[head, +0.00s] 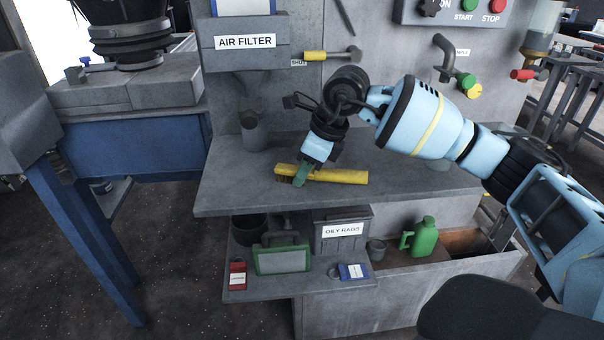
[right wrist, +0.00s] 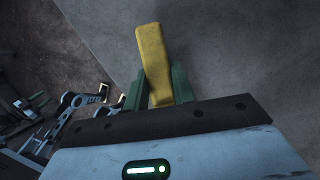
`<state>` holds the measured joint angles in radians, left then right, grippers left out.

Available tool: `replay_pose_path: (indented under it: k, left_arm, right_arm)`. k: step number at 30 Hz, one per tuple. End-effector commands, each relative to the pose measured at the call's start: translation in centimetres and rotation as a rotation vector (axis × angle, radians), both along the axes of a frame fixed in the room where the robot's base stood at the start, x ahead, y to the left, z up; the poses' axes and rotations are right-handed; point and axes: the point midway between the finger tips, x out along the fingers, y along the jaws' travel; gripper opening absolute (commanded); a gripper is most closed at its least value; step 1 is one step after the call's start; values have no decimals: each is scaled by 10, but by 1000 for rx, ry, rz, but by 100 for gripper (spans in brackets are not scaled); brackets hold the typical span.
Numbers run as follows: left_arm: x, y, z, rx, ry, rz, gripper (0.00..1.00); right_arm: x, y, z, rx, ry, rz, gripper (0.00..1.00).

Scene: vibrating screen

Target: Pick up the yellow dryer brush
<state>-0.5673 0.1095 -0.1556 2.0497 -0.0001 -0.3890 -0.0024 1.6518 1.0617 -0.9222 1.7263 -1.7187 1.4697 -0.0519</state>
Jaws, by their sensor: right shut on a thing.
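The yellow dryer brush (head: 340,176) is at the front part of the grey shelf top (head: 230,190), lying crosswise with its dark bristles at the left end. My right gripper (head: 300,180) reaches down over the brush's left part, and its green fingers are shut on it. In the right wrist view the yellow brush (right wrist: 153,60) sticks out from between the two green fingers (right wrist: 152,92). I cannot tell whether the brush still touches the shelf top.
The shelf top's left side is mostly clear.

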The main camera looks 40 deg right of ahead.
Motion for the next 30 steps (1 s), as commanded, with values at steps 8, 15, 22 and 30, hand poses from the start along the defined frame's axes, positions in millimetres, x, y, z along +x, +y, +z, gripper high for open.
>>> replay_pose_path:
  k: [8,15,22,30]
  left_arm:
    - [-1,0,0,0,1,0,47]
    - [0,0,0,0,0,0,47]
    - [3,0,-1,0,-5,0,47]
    - [3,0,-9,0,-1,-1,47]
  right_arm:
    - [0,0,1,0,-2,0,0]
    - [1,0,14,1,-4,1,0]
    - [-7,-4,36,-1,-1,-1,0]
    - [-65,-22,39,-4,2,-4,0]
